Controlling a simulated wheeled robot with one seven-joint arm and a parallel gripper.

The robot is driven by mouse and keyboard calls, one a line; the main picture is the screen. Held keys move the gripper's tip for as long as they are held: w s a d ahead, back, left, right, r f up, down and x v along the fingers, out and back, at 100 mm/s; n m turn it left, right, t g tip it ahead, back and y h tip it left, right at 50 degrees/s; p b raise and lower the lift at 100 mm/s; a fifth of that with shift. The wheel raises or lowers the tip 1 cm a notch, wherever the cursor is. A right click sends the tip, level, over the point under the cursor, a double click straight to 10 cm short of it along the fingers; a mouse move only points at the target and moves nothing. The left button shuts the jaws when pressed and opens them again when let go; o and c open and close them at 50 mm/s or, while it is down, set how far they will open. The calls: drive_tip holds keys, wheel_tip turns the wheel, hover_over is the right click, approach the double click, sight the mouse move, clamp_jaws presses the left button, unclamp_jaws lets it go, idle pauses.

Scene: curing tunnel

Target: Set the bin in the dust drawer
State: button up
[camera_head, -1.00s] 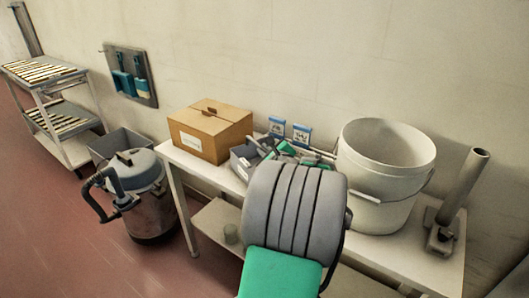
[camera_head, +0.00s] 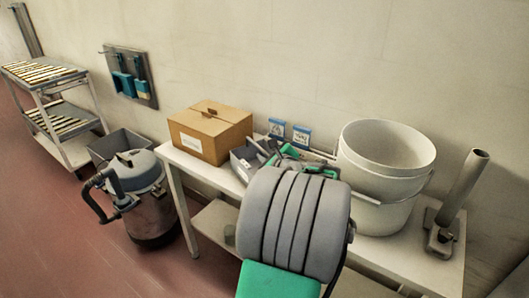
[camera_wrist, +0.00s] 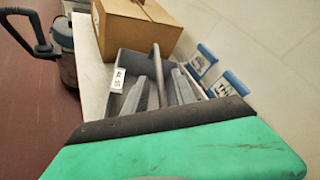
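A small grey bin (camera_head: 241,166) with a white label stands on the white table, right of a cardboard box. The bin also shows in the wrist view (camera_wrist: 112,77), with a grey rod (camera_wrist: 157,68) rising at its middle. My gripper (camera_wrist: 163,86) has green and black housing and reaches over the bin. Two grey finger-like shapes stand apart on either side of the rod. I cannot tell whether they touch it. In the head view my grey arm hides the bin's right side. I cannot make out a dust drawer.
The cardboard box (camera_head: 205,139) is close left of the bin. A large white bucket (camera_head: 385,165) and a grey tube on a stand (camera_head: 455,205) are at the right of the table. A vacuum (camera_head: 145,205) and a grey tub (camera_head: 112,142) stand on the floor to the left.

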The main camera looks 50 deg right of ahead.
drive_tip(key=v, duration=1)
drive_tip(key=w+a+f+n+g+y, duration=0.2)
drive_tip(key=w+a+f+n+y, duration=0.15)
drive_tip(key=a+n, duration=0.5)
drive_tip(key=w+a+f+n+g+y, duration=0.1)
drive_tip(key=w+a+f+n+y, duration=0.35)
drive_tip(key=a, duration=0.65)
drive_tip(key=s+a+f+n+g, duration=0.1)
drive_tip(key=a+n+g, duration=0.1)
drive_tip(key=a+n, duration=0.3)
drive_tip(key=s+a+f+n+g, duration=0.1)
drive_tip(key=a+n, duration=0.5)
drive_tip(key=a, duration=0.1)
drive_tip(key=shift+f+n+g, duration=0.25)
drive_tip(key=shift+n+g, duration=0.05)
drive_tip(key=shift+g, duration=0.1)
drive_tip(key=s+a+n+g, duration=0.1)
drive_tip(key=s+a+n, duration=0.1)
drive_tip(key=n, duration=0.1)
drive_tip(key=s+a+f+n+g, duration=0.1)
drive_tip(key=s+a+n, duration=0.2)
drive_tip(key=n, duration=0.1)
drive_tip(key=s+a+n+g, duration=0.1)
drive_tip(key=s+a+n, duration=0.2)
drive_tip(key=shift+s+a+f+g+h, duration=0.2)
drive_tip(key=shift+g+h, duration=0.1)
drive_tip(key=shift+c, duration=0.4)
drive_tip(key=shift+n, duration=0.3)
